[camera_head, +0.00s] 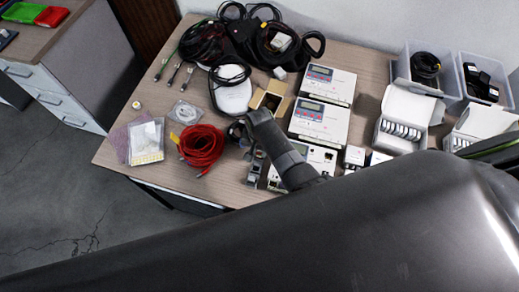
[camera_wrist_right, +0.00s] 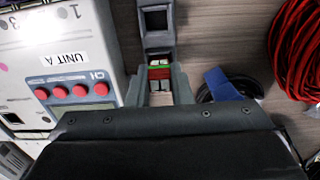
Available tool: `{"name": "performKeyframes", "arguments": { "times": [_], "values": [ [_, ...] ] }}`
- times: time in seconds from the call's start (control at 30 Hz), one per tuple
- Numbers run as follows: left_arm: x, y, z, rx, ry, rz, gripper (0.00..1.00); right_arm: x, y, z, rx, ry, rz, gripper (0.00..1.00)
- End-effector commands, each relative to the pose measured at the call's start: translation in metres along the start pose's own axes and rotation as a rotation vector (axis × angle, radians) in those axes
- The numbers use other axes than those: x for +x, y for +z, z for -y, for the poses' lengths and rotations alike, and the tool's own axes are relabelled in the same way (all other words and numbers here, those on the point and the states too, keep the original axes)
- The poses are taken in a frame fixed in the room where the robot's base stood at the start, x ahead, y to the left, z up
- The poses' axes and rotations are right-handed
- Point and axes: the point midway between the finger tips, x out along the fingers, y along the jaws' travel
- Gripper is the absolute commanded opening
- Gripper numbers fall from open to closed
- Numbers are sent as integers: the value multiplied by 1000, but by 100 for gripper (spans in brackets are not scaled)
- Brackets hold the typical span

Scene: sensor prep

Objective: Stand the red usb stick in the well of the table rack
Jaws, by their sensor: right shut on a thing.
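In the right wrist view, my right gripper (camera_wrist_right: 161,82) is shut on the red usb stick (camera_wrist_right: 160,73). In the head view, the right gripper (camera_head: 253,146) is over the table, beside the rack (camera_head: 254,173), and the stick cannot be made out. My left gripper is not in view.
A white unit (camera_wrist_right: 60,70) with red buttons stands close beside the gripper. A red cable coil (camera_head: 202,147) and a small open cardboard box (camera_head: 270,97) are near. White boxes (camera_head: 407,107) and clear bins stand at the right. My own arm covers the front.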

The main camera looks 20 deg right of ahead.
Motion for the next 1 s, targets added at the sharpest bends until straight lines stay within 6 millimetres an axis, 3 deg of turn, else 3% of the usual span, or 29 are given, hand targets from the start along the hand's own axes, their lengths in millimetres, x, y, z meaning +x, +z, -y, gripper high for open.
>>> {"name": "performKeyframes", "arguments": {
  "times": [0.4, 0.43, 0.6, 1.0],
  "values": [
    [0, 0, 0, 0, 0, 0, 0, 3, 0, 0, 0, 0, 0, 0],
    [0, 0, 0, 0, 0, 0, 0, 3, 0, 0, 0, 0, 0, 20],
    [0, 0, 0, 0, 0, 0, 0, 3, 0, 0, 0, 0, 0, 43],
    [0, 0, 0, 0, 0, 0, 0, 3, 0, 0, 0, 0, 0, 52]
  ]
}}
